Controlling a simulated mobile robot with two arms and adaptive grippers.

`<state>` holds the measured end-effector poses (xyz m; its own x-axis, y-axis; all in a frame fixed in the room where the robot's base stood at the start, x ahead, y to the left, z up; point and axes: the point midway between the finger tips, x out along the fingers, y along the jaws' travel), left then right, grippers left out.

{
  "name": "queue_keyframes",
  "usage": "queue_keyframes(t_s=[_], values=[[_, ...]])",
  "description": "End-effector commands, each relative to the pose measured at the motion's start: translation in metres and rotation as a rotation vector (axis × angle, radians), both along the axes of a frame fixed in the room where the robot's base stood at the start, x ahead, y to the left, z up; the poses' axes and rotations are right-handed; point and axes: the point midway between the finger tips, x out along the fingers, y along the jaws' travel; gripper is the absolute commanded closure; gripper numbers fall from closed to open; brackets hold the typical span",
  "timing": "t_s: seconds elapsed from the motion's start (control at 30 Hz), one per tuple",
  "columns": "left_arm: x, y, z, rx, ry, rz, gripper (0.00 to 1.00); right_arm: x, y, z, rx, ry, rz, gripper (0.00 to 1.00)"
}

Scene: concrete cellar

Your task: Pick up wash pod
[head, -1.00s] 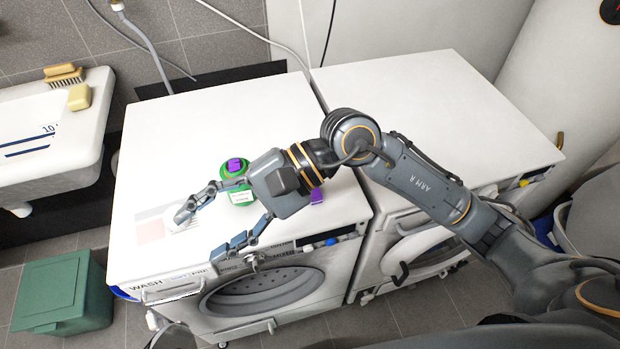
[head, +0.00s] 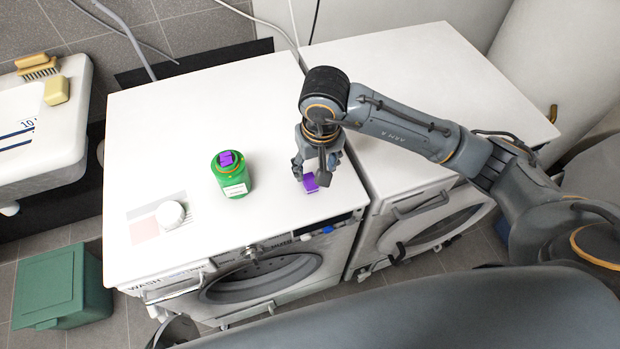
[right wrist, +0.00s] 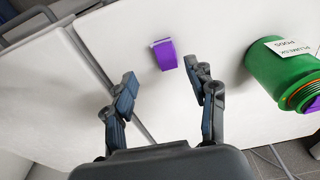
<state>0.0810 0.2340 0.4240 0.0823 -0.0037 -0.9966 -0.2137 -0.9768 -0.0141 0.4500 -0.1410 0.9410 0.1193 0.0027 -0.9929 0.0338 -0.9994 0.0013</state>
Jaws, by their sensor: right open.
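A purple wash pod (head: 310,183) lies on the white top of the washing machine (head: 270,120), near its right front. My right gripper (head: 314,174) is open and points down above this pod, partly covering it in the head view. In the right wrist view the pod (right wrist: 164,54) lies just ahead of the open fingers (right wrist: 160,78), apart from both, with nothing between them. A green jar (head: 233,181) with a white label stands to the left, with purple showing at its open mouth. My left gripper is not in view.
A round white lid (head: 171,214) lies on a printed patch at the left front of the washer. A second machine (head: 430,100) stands to the right. A sink (head: 45,150) and a green bin (head: 62,285) are at the left. The back of the washer top is clear.

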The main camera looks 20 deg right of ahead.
Motion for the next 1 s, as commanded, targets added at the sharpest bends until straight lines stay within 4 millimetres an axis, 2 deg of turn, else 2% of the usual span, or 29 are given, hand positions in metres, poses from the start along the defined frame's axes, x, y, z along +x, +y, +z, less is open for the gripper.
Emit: queue_keyframes(t_s=[0.2, 0.33, 0.5, 0.77, 1.0], values=[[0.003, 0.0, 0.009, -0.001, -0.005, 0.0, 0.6, 0.002, 0.004, -0.014, 0.002, 0.003, 0.0, 0.43], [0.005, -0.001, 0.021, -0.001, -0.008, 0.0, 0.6, 0.006, 0.009, -0.033, 0.003, 0.007, -0.001, 0.43], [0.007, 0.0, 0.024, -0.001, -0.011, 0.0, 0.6, 0.009, 0.009, -0.054, 0.002, 0.002, -0.001, 0.43], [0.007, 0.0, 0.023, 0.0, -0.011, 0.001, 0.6, 0.01, 0.009, -0.058, 0.001, -0.002, 0.001, 0.43], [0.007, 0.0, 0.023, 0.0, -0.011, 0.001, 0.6, 0.01, 0.008, -0.058, 0.001, -0.001, 0.001, 0.9]])
